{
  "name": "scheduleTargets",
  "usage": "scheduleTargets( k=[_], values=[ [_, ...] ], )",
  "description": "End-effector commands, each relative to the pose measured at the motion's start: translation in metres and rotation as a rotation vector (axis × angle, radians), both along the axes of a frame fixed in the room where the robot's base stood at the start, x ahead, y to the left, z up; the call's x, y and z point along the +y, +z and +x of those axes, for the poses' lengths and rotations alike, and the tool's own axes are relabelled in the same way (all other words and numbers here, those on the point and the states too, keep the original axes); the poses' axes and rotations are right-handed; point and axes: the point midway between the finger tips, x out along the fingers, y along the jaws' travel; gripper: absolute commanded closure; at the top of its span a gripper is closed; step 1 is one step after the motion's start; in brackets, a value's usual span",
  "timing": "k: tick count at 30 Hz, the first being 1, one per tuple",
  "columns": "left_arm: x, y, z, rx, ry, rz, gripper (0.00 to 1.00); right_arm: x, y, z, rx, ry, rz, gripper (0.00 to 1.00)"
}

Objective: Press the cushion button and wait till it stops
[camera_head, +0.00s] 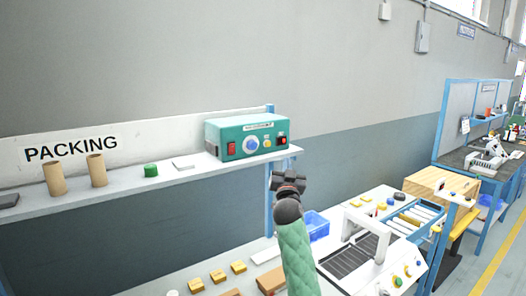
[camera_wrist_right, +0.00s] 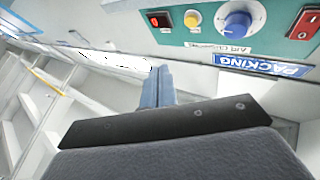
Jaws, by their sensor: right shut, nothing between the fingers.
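The teal control box (camera_head: 240,149) stands at the right end of the shelf. In the right wrist view the box appears upside down along the top, with the yellow button (camera_wrist_right: 192,19) and blue knob (camera_wrist_right: 238,21) above the shut fingers (camera_wrist_right: 158,84). My left gripper is not in view.
The shelf (camera_head: 190,173) holds two cardboard tubes (camera_head: 76,174), a green roll (camera_head: 151,170) and a small white item. On the bench below are a blue bin (camera_head: 315,226), several yellow blocks and a white machine (camera_head: 370,250). Space before the box's front is clear.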

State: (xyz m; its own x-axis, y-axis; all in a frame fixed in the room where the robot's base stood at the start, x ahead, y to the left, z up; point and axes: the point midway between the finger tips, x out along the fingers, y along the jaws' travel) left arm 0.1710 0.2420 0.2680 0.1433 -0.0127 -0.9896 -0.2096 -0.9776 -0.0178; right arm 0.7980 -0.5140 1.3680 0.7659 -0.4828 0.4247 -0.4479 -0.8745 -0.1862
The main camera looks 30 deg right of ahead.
Motion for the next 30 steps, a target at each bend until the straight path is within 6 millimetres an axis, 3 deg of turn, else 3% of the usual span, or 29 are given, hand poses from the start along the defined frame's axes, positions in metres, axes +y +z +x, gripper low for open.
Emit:
scheduleTargets(
  k=[3,7,20,30],
  values=[
    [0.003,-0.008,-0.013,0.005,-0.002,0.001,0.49,-0.006,0.019,0.001,-0.041,-0.004,-0.008,1.00],
    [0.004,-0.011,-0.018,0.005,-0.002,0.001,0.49,-0.009,0.027,0.002,-0.059,-0.005,-0.012,1.00],
    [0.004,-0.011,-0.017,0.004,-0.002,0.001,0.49,-0.009,0.027,0.004,-0.060,-0.004,-0.012,1.00],
    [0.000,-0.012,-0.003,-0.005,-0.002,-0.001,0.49,-0.006,0.026,0.037,-0.060,-0.005,-0.013,1.00]
  ],
)
